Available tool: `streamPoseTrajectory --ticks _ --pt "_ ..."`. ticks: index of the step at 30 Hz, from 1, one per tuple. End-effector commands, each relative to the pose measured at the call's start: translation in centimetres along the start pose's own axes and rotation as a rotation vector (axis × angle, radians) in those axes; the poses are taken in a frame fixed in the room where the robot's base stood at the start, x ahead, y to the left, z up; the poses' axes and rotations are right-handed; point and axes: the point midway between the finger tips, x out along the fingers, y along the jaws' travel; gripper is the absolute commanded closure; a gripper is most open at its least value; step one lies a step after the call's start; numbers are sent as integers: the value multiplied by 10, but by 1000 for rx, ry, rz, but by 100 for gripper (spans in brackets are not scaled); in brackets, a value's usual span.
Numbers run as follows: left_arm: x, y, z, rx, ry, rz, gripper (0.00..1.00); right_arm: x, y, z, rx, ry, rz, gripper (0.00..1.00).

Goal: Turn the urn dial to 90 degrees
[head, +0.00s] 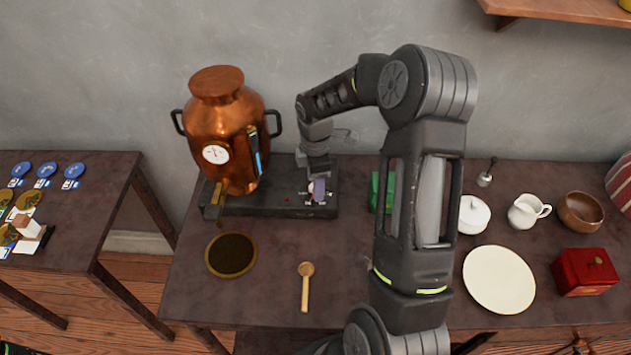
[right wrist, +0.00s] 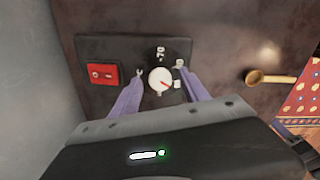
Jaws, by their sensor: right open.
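The copper urn (head: 222,130) stands on a dark base plate (head: 265,207) at the table's back left. It carries a white round gauge (head: 215,154). In the right wrist view, the dial (right wrist: 155,77) is a small white knob with a red pointer mark, on a dark panel (right wrist: 120,48) with white markings. My right gripper (head: 317,190) is over the right end of the base plate and hides the dial in the head view. In the right wrist view, its purple fingers (right wrist: 159,71) are open, one on either side of the dial; contact cannot be told. My left gripper is not seen.
A red rocker switch (right wrist: 102,74) sits left of the dial. A wooden spoon (head: 305,285) and a round dark-filled dish (head: 231,254) lie in front. A green object (head: 376,190) stands close right of the base plate. A white plate (head: 499,280) and red box (head: 584,273) are farther right.

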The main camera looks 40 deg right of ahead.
Motion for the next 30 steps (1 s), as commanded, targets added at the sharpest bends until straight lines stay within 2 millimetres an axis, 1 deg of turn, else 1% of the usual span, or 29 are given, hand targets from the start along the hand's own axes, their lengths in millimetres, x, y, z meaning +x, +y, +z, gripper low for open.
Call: streamPoseTrajectory --ticks 4,8,15,19,23,30 --pt "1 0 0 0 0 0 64 -4 0 0 0 0 1 47" --pt "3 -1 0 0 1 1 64 -18 1 0 0 0 3 47" --pt "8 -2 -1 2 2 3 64 -58 1 0 0 0 5 47" --pt "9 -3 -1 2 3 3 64 -73 1 0 0 1 2 47" --pt "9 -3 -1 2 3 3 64 -78 0 0 0 1 1 47" --pt "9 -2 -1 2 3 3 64 -78 0 0 0 0 0 47"
